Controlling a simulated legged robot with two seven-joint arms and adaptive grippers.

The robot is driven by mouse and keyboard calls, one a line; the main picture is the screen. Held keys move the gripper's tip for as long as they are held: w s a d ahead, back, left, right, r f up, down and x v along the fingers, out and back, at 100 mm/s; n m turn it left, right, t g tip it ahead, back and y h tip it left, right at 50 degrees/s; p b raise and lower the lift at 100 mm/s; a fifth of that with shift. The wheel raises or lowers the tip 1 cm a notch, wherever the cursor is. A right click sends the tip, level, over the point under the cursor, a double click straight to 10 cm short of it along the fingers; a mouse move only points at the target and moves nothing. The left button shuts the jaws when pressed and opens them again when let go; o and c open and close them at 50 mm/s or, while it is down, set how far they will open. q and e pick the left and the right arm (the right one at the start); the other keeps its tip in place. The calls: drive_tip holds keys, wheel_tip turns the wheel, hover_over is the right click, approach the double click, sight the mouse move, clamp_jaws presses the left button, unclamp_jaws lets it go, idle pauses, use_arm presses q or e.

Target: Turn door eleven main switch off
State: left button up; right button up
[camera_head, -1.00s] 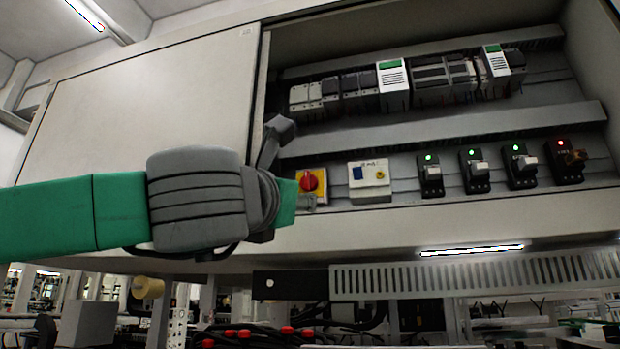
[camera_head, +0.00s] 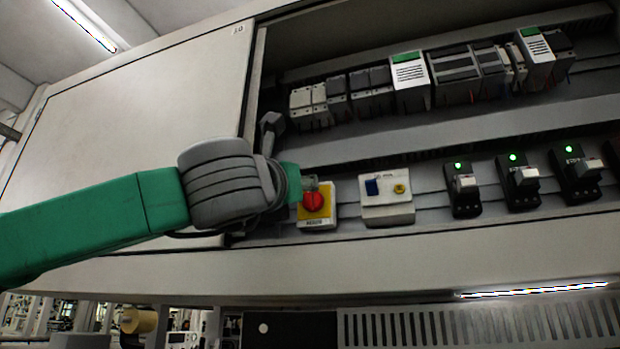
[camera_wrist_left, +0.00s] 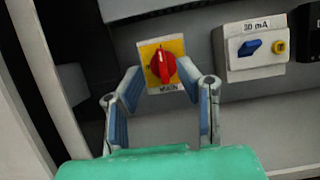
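The main switch is a red rotary knob (camera_head: 313,201) on a yellow plate (camera_head: 328,212) at the lower left of the open cabinet. In the left wrist view the red knob (camera_wrist_left: 162,67) sits on its yellow plate, labelled "MAIN", with its grip ridge near upright and slightly tilted. My left gripper (camera_head: 300,190) is at the switch in the head view. In the wrist view its two fingers (camera_wrist_left: 165,88) are spread apart, one on each side of the plate's lower part, with nothing between them but the switch beyond. Whether a finger touches it cannot be told. My right gripper is out of view.
Right of the switch is a white 30 mA unit (camera_head: 387,199) with a blue lever and yellow button. Several black breakers (camera_head: 518,181) with green lights follow. A cabinet door panel (camera_head: 130,120) is at left; the cabinet's lower lip (camera_head: 420,250) runs beneath.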

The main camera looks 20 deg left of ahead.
sight(311, 199)
use_arm(q)
drive_tip(key=p+x, duration=0.2)
drive_tip(key=x, duration=0.4)
drive_tip(key=shift+w+r+p, duration=0.15)
drive_tip(key=shift+w+p, duration=0.15)
drive_tip(key=shift+w, duration=0.4)
drive_tip(key=shift+d, duration=0.1)
clamp_jaws()
